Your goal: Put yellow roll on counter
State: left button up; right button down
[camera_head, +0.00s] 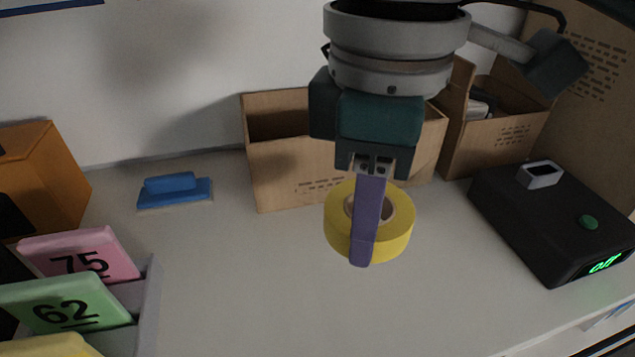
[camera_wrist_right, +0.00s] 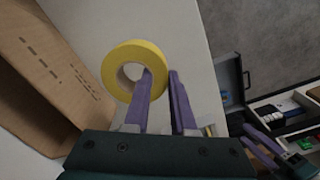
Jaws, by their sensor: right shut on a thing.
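The yellow roll (camera_head: 397,238) is a ring of tape in my right gripper (camera_head: 362,258), at the centre of the head view, in front of an open carton. In the right wrist view the roll (camera_wrist_right: 112,62) sits at the tips of the purple fingers (camera_wrist_right: 163,76). One finger overlaps its hole and the other is outside its rim. The roll appears above the pale counter (camera_head: 240,290); whether it touches the counter is not clear. My left gripper (camera_wrist_right: 250,126) shows at the right wrist view's lower right, its purple fingers apart.
Open cartons (camera_head: 275,170) (camera_head: 500,140) stand at the back. A black box (camera_head: 540,235) with a green button is at right. A blue block (camera_head: 175,190) lies at back left. Numbered cards (camera_head: 75,300) stand front left. The counter's front middle is clear.

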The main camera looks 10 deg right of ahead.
aim_at(353, 303)
notch_tip(353, 303, down, 9)
jog(key=shift+r+b, duration=0.15)
jog(key=shift+b, duration=0.5)
jog(key=c, duration=0.7)
grip_release()
jog(key=shift+c, duration=0.2)
